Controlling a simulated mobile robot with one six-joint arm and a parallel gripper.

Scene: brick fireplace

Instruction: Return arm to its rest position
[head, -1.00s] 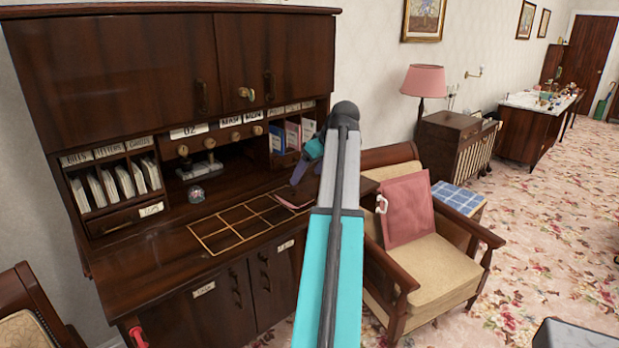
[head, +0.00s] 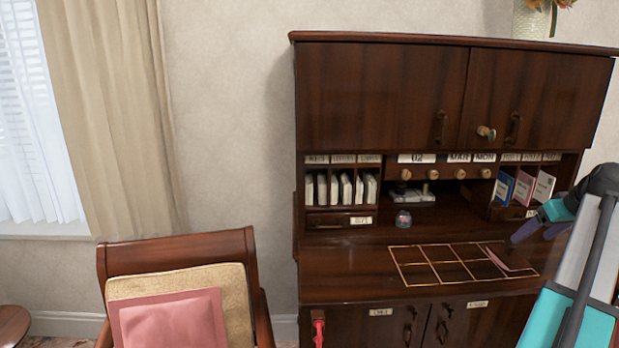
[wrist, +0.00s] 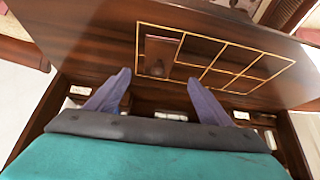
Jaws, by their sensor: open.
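My gripper (head: 530,230) is at the right of the head view, above the right side of the desk top and partly cut off by my arm. In the wrist view my gripper (wrist: 158,84) shows two blue-grey fingers spread apart with nothing between them. Beyond the fingertips is the dark desk top (wrist: 85,45) with a gold-lined grid (wrist: 212,67). A flat reddish item (wrist: 160,53) lies in an end cell of the grid, apart from the fingers. It looks pink in the head view (head: 514,261).
A tall dark desk cabinet (head: 385,95) stands against the wall, with pigeonholes of envelopes (head: 340,190) and coloured booklets (head: 523,187). A glass ball (head: 403,219) sits on the desk top.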

